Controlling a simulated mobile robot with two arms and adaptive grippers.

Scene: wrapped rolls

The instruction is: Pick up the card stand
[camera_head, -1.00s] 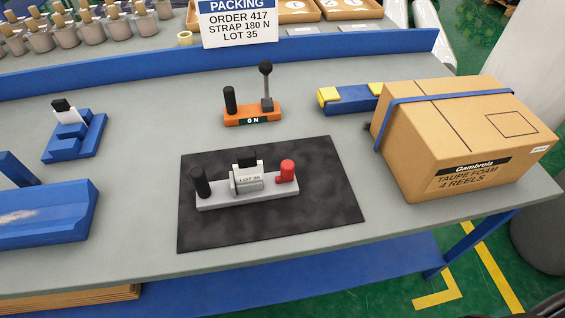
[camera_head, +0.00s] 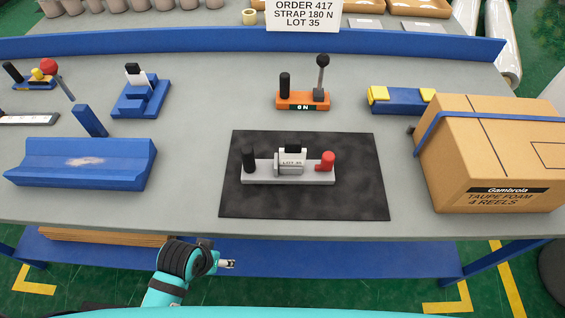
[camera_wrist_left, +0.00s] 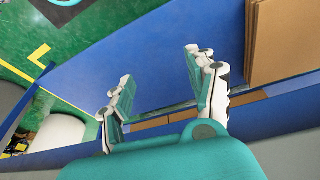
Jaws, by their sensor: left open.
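A blue stepped stand (camera_head: 138,100) with a white card-like piece (camera_head: 136,80) and black top stands at the back left of the bench in the head view. A white sign (camera_head: 305,14) reading ORDER 417, STRAP 180 N, LOT 35 stands at the back; its top is cut off. I cannot tell for certain which is the card stand. My left gripper (camera_head: 226,264) is low, in front of the bench edge, well away from both. In the left wrist view its fingers (camera_wrist_left: 158,90) are apart with nothing between them. My right gripper is not in view.
A black mat (camera_head: 345,200) carries a grey device (camera_head: 260,171) labelled LOT. An orange switch base (camera_head: 303,100), a blue trough (camera_head: 80,165) and a carton (camera_head: 495,150) stand around it. A lower blue shelf (camera_head: 330,258) and the bench edge lie near my left arm.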

